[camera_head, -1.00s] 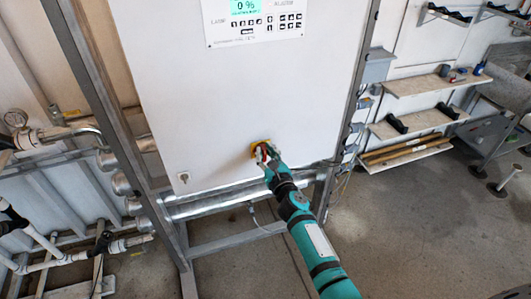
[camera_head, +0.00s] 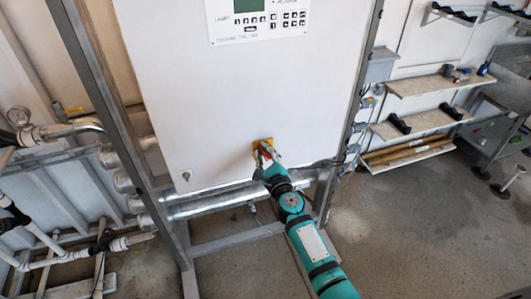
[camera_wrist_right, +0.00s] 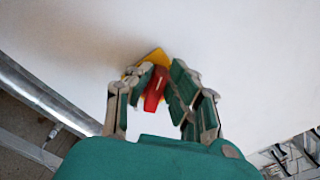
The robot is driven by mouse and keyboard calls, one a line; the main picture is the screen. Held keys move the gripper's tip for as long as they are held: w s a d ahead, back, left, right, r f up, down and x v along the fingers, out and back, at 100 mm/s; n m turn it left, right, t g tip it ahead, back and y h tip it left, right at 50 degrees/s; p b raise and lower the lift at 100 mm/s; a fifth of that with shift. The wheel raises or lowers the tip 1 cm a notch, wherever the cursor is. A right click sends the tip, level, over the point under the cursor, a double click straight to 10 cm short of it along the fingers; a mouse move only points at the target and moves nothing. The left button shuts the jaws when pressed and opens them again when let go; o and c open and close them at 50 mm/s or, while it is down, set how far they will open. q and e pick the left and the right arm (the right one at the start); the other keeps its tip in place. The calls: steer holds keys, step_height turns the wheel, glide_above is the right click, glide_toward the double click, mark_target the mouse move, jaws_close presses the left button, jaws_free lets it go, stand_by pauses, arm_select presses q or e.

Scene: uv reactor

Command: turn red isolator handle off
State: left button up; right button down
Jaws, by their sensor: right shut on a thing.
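The red isolator handle (camera_head: 265,150) sits on a yellow plate (camera_head: 256,146) low on the front of the white cabinet (camera_head: 225,90). My right gripper (camera_head: 268,157) reaches it from the lower right and is shut on the handle. In the right wrist view the red handle (camera_wrist_right: 156,88) lies between the two fingers, slanted in the picture. The yellow plate (camera_wrist_right: 150,57) shows behind it, partly covered by the fingers. My left gripper is not in view.
Metal frame posts stand on both sides of the cabinet, with silver pipes (camera_head: 215,203) below it. A small keylock (camera_head: 186,175) is at the cabinet's lower left. Shelves (camera_head: 430,85) hang on the right wall. The floor at the lower right (camera_head: 430,230) is clear.

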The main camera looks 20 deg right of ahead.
steer(key=n, duration=0.3)
steer(key=f+n, duration=0.1)
steer(key=n, duration=0.3)
steer(key=a+f+n, duration=0.1)
steer(key=n, duration=0.3)
stand_by(0.7)
steer(key=c, duration=1.3)
jaws_free()
steer(key=shift+o, duration=0.2)
steer(key=s, duration=1.2)
steer(key=shift+d, duration=0.2)
